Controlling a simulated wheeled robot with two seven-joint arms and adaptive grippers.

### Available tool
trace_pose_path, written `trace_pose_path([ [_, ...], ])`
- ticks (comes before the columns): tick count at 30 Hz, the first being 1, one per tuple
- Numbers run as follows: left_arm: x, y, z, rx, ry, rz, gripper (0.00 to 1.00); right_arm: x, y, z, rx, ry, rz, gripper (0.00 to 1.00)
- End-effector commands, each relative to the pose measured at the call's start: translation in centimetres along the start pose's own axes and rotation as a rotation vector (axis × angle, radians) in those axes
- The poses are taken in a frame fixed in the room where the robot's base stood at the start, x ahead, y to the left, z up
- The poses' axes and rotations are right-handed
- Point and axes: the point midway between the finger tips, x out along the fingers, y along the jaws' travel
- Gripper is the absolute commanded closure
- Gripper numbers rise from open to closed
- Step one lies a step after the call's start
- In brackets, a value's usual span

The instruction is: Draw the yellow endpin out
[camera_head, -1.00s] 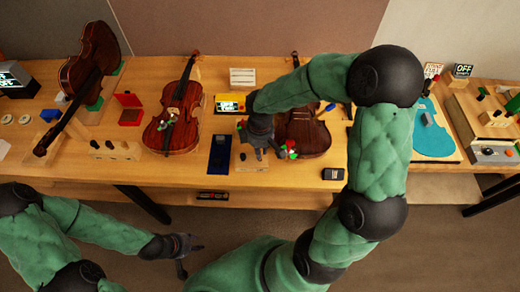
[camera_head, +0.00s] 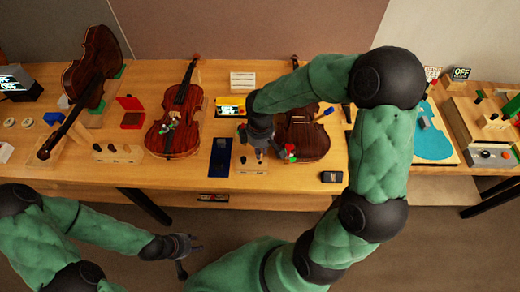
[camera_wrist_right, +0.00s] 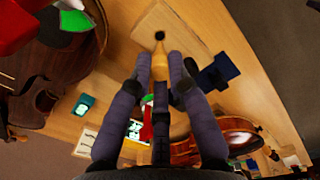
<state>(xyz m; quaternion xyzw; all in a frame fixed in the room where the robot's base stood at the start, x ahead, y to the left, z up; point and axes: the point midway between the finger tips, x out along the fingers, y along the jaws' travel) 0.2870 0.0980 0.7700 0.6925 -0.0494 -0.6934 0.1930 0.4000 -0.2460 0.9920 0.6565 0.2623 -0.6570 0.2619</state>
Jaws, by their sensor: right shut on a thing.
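The yellow endpin (camera_wrist_right: 160,66) is between the fingertips of my right gripper (camera_wrist_right: 160,70) in the right wrist view, and the gripper is shut on it. In the head view my right gripper (camera_head: 260,152) is over a small pale wooden block (camera_head: 250,170). The block also shows in the right wrist view (camera_wrist_right: 185,38), with a dark round spot just past the endpin. I cannot tell whether the endpin's end is in the block or above it. My left gripper (camera_head: 188,255) is empty, fingers apart, in front of the table.
A violin (camera_head: 305,135) lies right of my right gripper, with a red and green piece at its near end. Another violin (camera_head: 177,138) lies to the left. A dark blue mat (camera_head: 220,158) is beside the block. A yellow device (camera_head: 230,107) stands behind.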

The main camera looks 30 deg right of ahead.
Motion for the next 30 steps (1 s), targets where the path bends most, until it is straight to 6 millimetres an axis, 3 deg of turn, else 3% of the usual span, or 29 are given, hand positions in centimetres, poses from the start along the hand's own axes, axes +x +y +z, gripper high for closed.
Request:
trace_pose_path([
  [30,-5.2,1.9,0.2,0.0,0.0,0.0,0.6,-6.7,0.0,0.0,0.0,0.001,0.001,1.0],
])
